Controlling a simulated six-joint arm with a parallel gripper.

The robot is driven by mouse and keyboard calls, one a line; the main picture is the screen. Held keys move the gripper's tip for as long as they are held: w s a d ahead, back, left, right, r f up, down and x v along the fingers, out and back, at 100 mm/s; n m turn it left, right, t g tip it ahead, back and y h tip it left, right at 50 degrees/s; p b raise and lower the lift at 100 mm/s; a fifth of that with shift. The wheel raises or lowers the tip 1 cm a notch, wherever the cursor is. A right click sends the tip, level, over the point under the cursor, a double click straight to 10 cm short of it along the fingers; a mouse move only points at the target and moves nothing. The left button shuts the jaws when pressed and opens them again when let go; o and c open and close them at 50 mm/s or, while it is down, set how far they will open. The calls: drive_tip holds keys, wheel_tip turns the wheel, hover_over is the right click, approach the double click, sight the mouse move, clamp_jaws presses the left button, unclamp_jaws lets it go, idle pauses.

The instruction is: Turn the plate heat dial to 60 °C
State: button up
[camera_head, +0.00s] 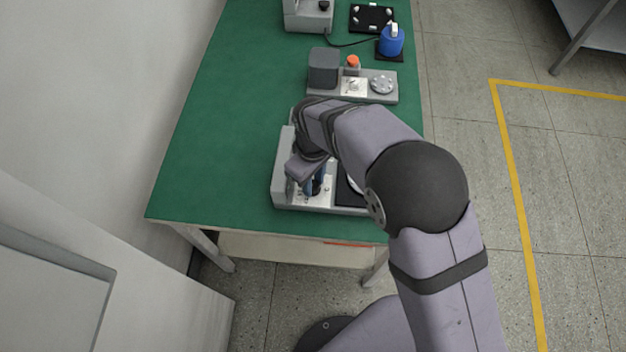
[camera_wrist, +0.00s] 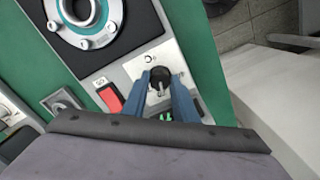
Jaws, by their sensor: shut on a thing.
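The black heat dial (camera_wrist: 160,75) sits on a pale panel of the grey plate unit (camera_head: 279,188). In the wrist view my gripper (camera_wrist: 161,86) has its two blue fingers on either side of the dial and is shut on it. Small marks show around the dial, but its setting is too small to read. A small green display (camera_wrist: 167,116) lies between the fingers, partly hidden, and I cannot read it. In the head view my gripper (camera_head: 314,187) is over the front left of the unit, and the dial is hidden.
A red rocker switch (camera_wrist: 110,98) is just left of the dial. A round hub with a teal ring (camera_wrist: 84,20) sits on the black plate. The table's left side is clear.

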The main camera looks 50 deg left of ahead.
drive_tip(key=shift+r+m, duration=0.1)
drive_tip(key=shift+m, duration=0.8)
drive_tip(key=o, duration=1)
drive_tip(key=shift+o, duration=0.2)
drive_tip(key=shift+r+b, duration=1.1)
drive_tip(key=shift+r, duration=2.55)
